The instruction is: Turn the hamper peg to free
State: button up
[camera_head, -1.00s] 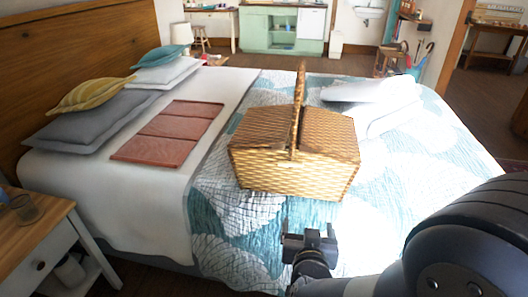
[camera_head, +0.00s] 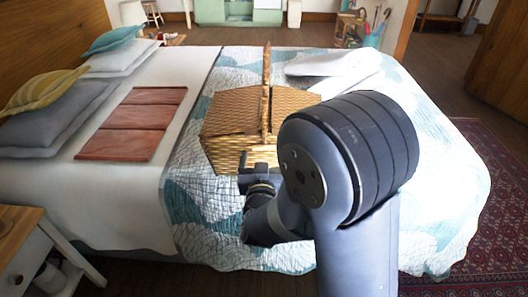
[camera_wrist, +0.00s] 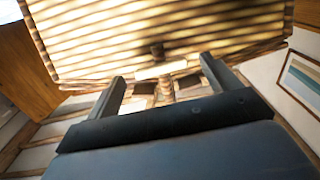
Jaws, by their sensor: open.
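The wicker hamper (camera_head: 228,140) stands on the bed with its tall arched handle (camera_head: 266,85) upright and its lids down. In the wrist view its woven side (camera_wrist: 100,35) fills the top of the picture. A small dark peg (camera_wrist: 157,49) with a pale crosspiece (camera_wrist: 158,70) shows at that side, between my fingers in the picture. My gripper (camera_wrist: 162,70) is open, its two fingers pointing at the hamper. In the head view my gripper (camera_head: 258,178) is right at the hamper's front, and my arm hides the hamper's lower right part.
Folded white cloths (camera_head: 330,65) lie behind the hamper. Red folded panels (camera_head: 130,122) and pillows (camera_head: 60,118) lie to the left. A nightstand (camera_head: 25,245) stands at the lower left. The quilt (camera_head: 450,165) to the right is clear.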

aim_at(265, 148)
jog(key=shift+w, duration=1.2)
jog(key=shift+c, duration=0.5)
jog(key=c, duration=0.9)
jog(key=shift+f+b, duration=0.1)
jog(key=shift+b, duration=0.25)
jog(key=shift+f+m+b, duration=0.1)
jog(key=shift+m+b, duration=0.2)
jog(key=shift+b, duration=0.05)
jog(key=shift+m, duration=0.3)
